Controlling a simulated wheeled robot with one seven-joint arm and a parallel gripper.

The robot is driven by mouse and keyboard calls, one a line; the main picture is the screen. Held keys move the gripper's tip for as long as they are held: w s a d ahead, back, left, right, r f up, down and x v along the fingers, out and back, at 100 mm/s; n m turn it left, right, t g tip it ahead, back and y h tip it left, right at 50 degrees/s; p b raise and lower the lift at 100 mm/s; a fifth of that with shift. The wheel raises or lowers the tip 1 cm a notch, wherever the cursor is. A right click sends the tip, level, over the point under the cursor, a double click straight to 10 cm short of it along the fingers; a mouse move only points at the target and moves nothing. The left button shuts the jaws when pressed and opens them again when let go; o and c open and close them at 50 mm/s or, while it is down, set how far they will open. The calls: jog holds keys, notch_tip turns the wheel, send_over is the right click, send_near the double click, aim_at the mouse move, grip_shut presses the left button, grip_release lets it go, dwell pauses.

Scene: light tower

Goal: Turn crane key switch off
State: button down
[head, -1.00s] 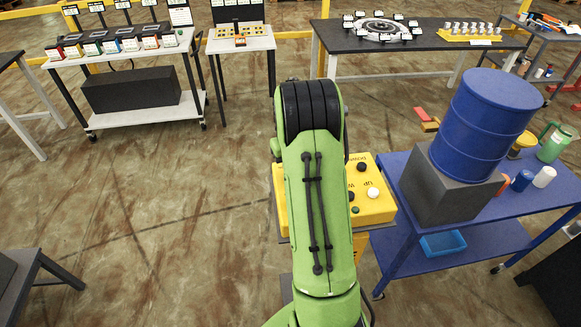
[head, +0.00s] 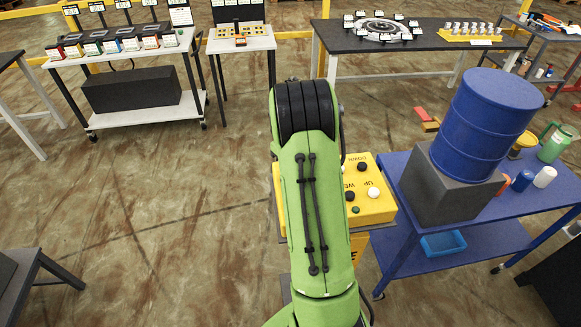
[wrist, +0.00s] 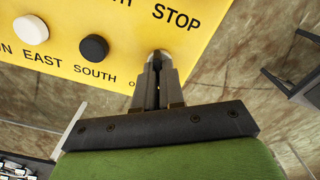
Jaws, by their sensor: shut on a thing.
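The yellow crane control box (head: 372,197) stands behind my arm in the head view, partly hidden by it. It fills the top of the wrist view (wrist: 120,40), with the words EAST, SOUTH and STOP readable. My gripper (wrist: 160,62) is at the box's edge, below the STOP label. Its fingers are closed on a small metallic piece, seemingly the key switch (wrist: 158,54), which they mostly hide. I cannot tell which way the key is turned. A white button (wrist: 31,29) and a black button (wrist: 94,47) lie to the left of the fingers.
A blue table (head: 395,251) with a blue drum (head: 484,120) on a dark block stands right of the box. Tables with small items line the back. The floor left of my arm is clear.

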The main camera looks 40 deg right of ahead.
jog(key=c, duration=1.2)
grip_release()
jog(key=shift+c, duration=0.2)
notch_tip(320, 180, up, 16)
jog(key=p, duration=0.2)
jog(key=s+a+r+t, duration=0.1)
jog(key=s+a+r, duration=0.25)
jog(key=a, duration=0.45)
jog(key=s+a+r+t, duration=0.1)
jog(key=s+a+r, duration=0.1)
jog(key=a+r, duration=0.35)
jog(key=s+a+f+t, duration=0.1)
jog(key=s+a+f, duration=0.1)
jog(key=s+a, duration=0.4)
jog(key=s+a+f+t, duration=0.2)
jog(key=s+a+f, duration=0.1)
jog(key=s+a, duration=0.4)
jog(key=shift+s+f+n+t, duration=0.3)
jog(key=shift+s+n, duration=0.1)
jog(key=shift+s, duration=0.4)
